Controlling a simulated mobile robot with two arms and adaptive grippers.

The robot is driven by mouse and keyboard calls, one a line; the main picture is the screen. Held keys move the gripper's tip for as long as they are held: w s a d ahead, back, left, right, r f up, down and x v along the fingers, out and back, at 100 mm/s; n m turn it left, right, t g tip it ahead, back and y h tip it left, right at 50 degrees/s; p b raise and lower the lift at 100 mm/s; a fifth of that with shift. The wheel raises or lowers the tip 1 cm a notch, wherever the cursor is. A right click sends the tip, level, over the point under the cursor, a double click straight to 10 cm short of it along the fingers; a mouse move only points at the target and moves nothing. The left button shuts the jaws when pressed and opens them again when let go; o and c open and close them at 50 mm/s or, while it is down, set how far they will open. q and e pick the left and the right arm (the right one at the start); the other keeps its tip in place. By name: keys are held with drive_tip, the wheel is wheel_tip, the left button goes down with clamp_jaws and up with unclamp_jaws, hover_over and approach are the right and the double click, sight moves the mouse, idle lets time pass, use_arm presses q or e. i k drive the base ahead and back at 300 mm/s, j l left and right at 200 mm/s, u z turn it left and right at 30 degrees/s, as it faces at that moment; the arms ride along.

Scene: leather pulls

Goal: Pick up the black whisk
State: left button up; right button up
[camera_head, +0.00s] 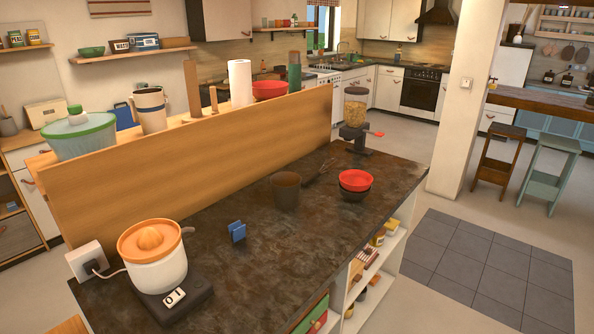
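The black whisk (321,172) lies on the dark countertop (240,200) in the head view, near the wooden back panel. It sits between a dark brown cup (285,190) and a stack of bowls. One end points toward the cup, and I cannot tell whether they touch. Neither of my grippers shows in the head view.
A red bowl (356,180) in a dark bowl (354,194) stands right of the whisk. A cereal dispenser (355,110) is behind it. A blue holder (237,232) and an orange juicer (153,255) are nearer. The wooden panel (200,165) borders the counter's back; its front middle is clear.

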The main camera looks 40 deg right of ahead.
sight(316, 174)
drive_tip(key=l+u, duration=0.6)
drive_tip(key=u, duration=0.15)
drive_tip(key=l+u, duration=0.35)
